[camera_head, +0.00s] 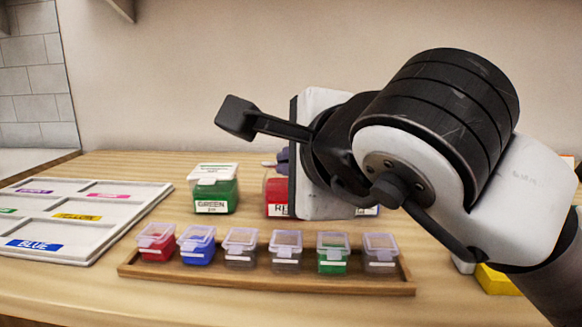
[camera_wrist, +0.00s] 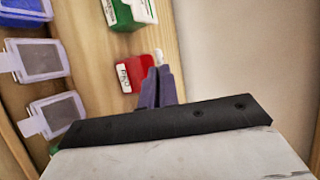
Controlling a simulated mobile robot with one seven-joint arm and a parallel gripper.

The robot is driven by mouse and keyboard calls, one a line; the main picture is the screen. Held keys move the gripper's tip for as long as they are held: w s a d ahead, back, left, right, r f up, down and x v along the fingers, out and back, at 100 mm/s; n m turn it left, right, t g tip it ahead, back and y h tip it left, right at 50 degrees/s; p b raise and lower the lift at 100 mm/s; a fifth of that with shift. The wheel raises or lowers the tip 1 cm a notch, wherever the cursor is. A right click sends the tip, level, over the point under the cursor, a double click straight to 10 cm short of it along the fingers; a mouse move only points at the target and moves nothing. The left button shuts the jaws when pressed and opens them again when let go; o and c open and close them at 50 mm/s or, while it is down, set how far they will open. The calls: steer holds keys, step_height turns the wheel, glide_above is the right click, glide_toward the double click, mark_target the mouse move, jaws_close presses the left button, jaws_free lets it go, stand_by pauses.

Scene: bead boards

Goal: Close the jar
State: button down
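A red jar (camera_head: 277,196) with a white label starting "RE" stands on the wooden table, right of the green jar (camera_head: 215,192). My wrist hides most of it in the head view. In the wrist view the red jar (camera_wrist: 131,74) lies just left of my fingertips. My gripper (camera_wrist: 157,80) has its two grey-purple fingers together, with nothing clear between them. In the head view my gripper (camera_head: 283,160) is at the height of the red jar's top. A small pale edge shows by the fingertips; I cannot tell if it is the lid. The green jar has a whitish lid on.
A wooden tray (camera_head: 265,283) in front holds several small lidded boxes. A white sorting board (camera_head: 75,235) with coloured labels lies at left. A yellow item (camera_head: 497,281) sits at right under my arm. The wall is close behind. Bare table shows left of the green jar.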

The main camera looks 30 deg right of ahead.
steer(key=c, duration=1.6)
jaws_free()
steer(key=shift+c, duration=0.2)
steer(key=shift+s+r, duration=0.1)
